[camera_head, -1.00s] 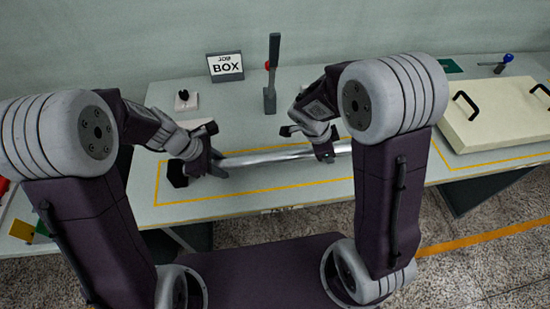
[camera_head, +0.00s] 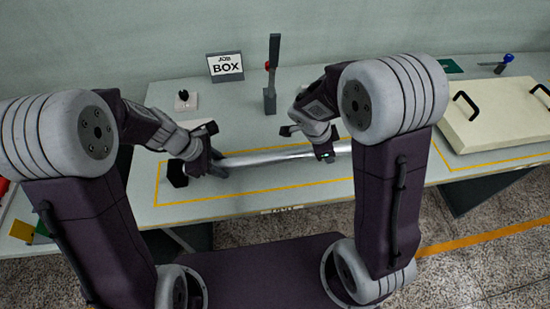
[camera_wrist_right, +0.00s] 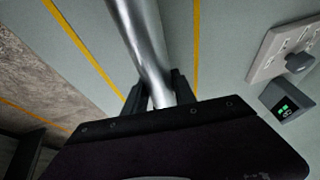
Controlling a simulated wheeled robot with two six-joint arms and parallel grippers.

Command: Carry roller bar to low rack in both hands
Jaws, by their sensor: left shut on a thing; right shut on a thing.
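The roller bar (camera_head: 268,158) is a long shiny metal bar lying left to right over the pale bench, inside the yellow outline. My left gripper (camera_head: 215,168) is shut on it near its dark left end. My right gripper (camera_head: 326,155) is shut on it farther right, and my right arm hides part of the bar beyond. In the right wrist view the bar (camera_wrist_right: 145,45) runs between the two dark fingers of the right gripper (camera_wrist_right: 160,92). I cannot tell whether the bar touches the bench. I cannot make out a low rack.
A JOB BOX sign (camera_head: 226,66), a small switch block (camera_head: 186,100) and an upright lever post (camera_head: 270,98) stand behind the bar. A cream lid with black handles (camera_head: 500,115) lies at the right. The bench's front edge is close below the bar.

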